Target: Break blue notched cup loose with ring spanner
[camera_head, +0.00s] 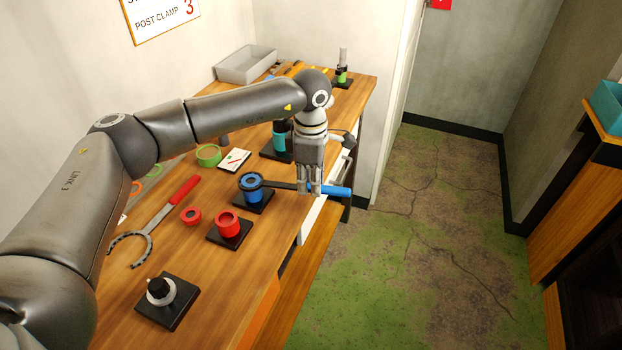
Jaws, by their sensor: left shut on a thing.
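The blue notched cup (250,190) stands upright on a dark square base near the right edge of the wooden bench. The ring spanner has a dark ring around the top of the cup, a dark shank (283,185) and a blue handle (337,191) that reaches past the bench edge. My left gripper (312,190) points down and is shut on the spanner near where shank and handle meet. The fingers hide that part of the spanner. My right gripper is not in view.
A red cup (229,224) on its base, a red ring (191,216) and a red-handled hook spanner (170,206) lie on the bench (205,285). A teal cylinder (279,140) stands behind the blue cup. A grey tray (246,65) sits at the back. The floor at right is clear.

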